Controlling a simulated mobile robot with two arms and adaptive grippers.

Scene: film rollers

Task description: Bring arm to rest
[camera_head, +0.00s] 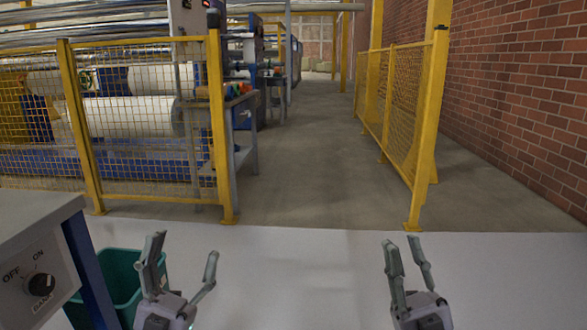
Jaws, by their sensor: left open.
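My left gripper (182,262) is at the bottom of the head view, left of the middle. Its fingers point up and stand wide apart, with nothing between them. It overlaps the right side of a green bin in the picture. My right gripper (405,262) is at the bottom, right of the middle. Its fingers also point up and stand apart, and it is empty. Neither gripper touches anything that I can see.
A grey control box (35,260) with an ON/OFF knob stands at the lower left, beside the green bin (122,278). Yellow mesh fences (140,120) guard roller machinery on the left; another fence (395,110) lines the brick wall (520,90). The aisle (320,160) between is clear.

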